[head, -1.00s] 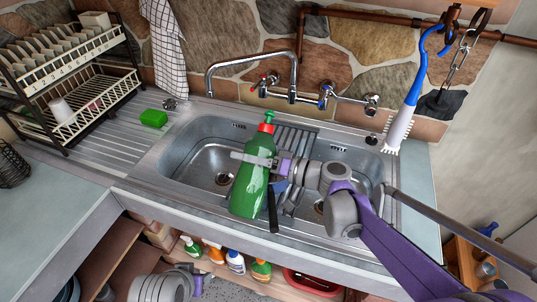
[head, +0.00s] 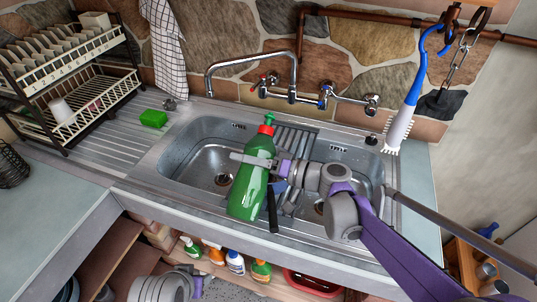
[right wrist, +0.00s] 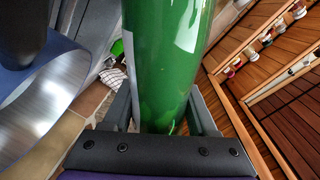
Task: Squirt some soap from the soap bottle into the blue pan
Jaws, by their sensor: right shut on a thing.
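The green soap bottle (head: 249,190), with a red and green cap, is in front of the sink basins in the head view. My right gripper (head: 250,160) is shut around its upper body. The bottle leans slightly, top to the right. In the right wrist view the bottle (right wrist: 165,60) fills the space between the fingers. The blue pan (right wrist: 45,95), with a shiny metal inside, is at the left of that view. In the head view only its dark handle (head: 272,208) and a bit of blue show beside the bottle; the rest is hidden. My left gripper (head: 197,287) shows partly at the bottom edge, its fingers unclear.
A steel double sink (head: 180,160) lies under a tap (head: 293,85). A green sponge (head: 153,118) is on the drainboard. A dish rack (head: 75,70) stands at left. A white and blue brush (head: 402,120) hangs at right. Several bottles stand on a shelf below.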

